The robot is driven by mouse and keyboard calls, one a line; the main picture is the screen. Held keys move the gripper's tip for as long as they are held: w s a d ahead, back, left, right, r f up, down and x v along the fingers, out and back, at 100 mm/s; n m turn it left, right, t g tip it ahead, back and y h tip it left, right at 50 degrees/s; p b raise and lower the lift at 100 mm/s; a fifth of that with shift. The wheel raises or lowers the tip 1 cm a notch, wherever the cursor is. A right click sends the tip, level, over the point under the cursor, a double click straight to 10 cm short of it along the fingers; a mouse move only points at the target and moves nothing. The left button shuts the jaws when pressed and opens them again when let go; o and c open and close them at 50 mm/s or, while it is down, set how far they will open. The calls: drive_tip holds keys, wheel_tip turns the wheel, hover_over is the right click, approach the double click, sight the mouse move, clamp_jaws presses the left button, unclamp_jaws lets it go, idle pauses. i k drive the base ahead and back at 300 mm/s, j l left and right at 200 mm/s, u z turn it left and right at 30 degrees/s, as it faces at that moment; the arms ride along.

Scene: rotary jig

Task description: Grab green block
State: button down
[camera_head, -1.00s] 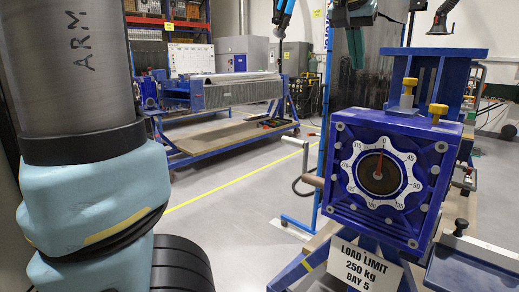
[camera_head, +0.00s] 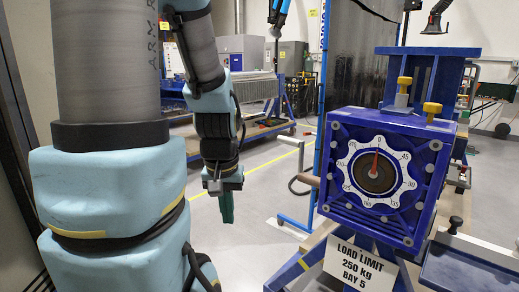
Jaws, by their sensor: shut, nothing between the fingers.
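My gripper (camera_head: 226,207) hangs pointing down left of centre, below my pale blue and grey arm. Its narrow green fingers are together and hold nothing. It is in open air over the grey floor, well left of the blue rotary jig (camera_head: 408,229) and apart from it. I cannot pick out a green block in this view. The jig carries a white numbered dial (camera_head: 355,187) with a red pointer (camera_head: 375,163) upright near zero.
Yellow knobs (camera_head: 432,108) stand on top of the jig. A load limit sign (camera_head: 360,265) hangs below it. A blue-framed bench (camera_head: 275,133) stands behind my arm.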

sight(465, 115)
drive_tip(key=k+l, duration=0.45)
drive_tip(key=l, duration=0.15)
drive_tip(key=k+l+u, duration=0.2)
drive_tip(key=l, duration=0.45)
drive_tip(key=k+l+u, duration=0.15)
drive_tip(key=k+l, duration=0.3)
drive_tip(key=l, duration=0.15)
drive_tip(key=k+l+u, duration=0.2)
drive_tip(key=k+l, duration=0.15)
drive_tip(key=l, duration=0.2)
drive_tip(key=k+l+u, duration=0.2)
drive_tip(key=k+l, duration=0.2)
drive_tip(key=l+u, duration=0.1)
drive_tip(key=l, duration=0.3)
drive_tip(key=k+l+u, duration=0.15)
drive_tip(key=l, duration=0.3)
drive_tip(key=l+u, duration=0.1)
drive_tip(key=l, duration=0.3)
drive_tip(key=k+l+u, duration=0.1)
drive_tip(key=l, duration=0.3)
drive_tip(key=k+l+u, duration=0.15)
drive_tip(key=l, duration=0.25)
drive_tip(key=k+l+u, duration=0.1)
drive_tip(key=l, duration=0.25)
drive_tip(key=k+l+u, duration=0.1)
drive_tip(key=l, duration=0.3)
drive_tip(key=k+l+u, duration=0.15)
drive_tip(key=k+l, duration=0.15)
